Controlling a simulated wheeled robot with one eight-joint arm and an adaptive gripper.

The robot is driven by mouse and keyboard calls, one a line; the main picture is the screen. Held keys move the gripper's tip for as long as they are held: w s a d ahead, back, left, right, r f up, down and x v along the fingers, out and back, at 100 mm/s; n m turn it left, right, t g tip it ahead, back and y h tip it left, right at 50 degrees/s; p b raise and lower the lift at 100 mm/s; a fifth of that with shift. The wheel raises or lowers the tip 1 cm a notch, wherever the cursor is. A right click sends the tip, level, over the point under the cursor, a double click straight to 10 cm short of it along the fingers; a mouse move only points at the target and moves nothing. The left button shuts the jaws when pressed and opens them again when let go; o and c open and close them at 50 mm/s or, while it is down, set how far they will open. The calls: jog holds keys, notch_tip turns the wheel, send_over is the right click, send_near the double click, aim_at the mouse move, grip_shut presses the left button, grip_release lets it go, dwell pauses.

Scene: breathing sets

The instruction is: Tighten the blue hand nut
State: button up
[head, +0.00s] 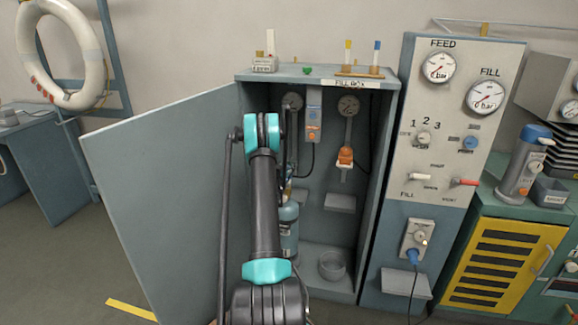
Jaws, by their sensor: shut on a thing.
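My arm (264,205) reaches up in front of the open fill box (372,190), and its teal elbow stands before the box's left side. My gripper is hidden behind my own arm, so I cannot see its fingers or what is between them. A blue cylinder (289,232) stands upright in the left part of the box, partly covered by my arm. A small bluish part (287,187) shows just above the cylinder, below a dark hose. I cannot tell whether it is the blue hand nut. An orange fitting (345,157) hangs under the right gauge (348,105).
The box's door (165,185) is swung wide open to the left. A round dish (332,264) sits on the box floor. The grey control panel (440,170) with gauges and levers stands close on the right. Small items stand on the box top.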

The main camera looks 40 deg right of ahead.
jog(key=shift+t, duration=0.3)
jog(key=a+n+t+y, duration=0.1)
jog(key=n+t+y, duration=0.1)
jog(key=n+y, duration=0.1)
jog(key=w+a+n+t+y, duration=0.1)
jog(key=n+t+y, duration=0.2)
jog(key=y, duration=0.3)
jog(key=n+t+y, duration=0.3)
jog(key=n+y, duration=0.1)
jog(key=shift+w+a+n+y, duration=0.3)
jog(key=shift+w+a, duration=0.05)
jog(key=shift+a, duration=0.05)
jog(key=a+n+g+y, duration=0.1)
jog(key=n+g+y, duration=0.1)
jog(key=y, duration=0.3)
jog(key=a+n+g+y, duration=0.1)
jog(key=n+g+y, duration=0.1)
jog(key=n+y, duration=0.3)
jog(key=s+a+n+g+y, duration=0.1)
jog(key=n+g+y, duration=0.1)
jog(key=n+y, duration=0.2)
jog(key=shift+s+a+y, duration=0.1)
jog(key=shift+a+y, duration=0.1)
jog(key=shift+y, duration=0.5)
jog(key=o, duration=1.4)
jog(key=shift+c, duration=0.2)
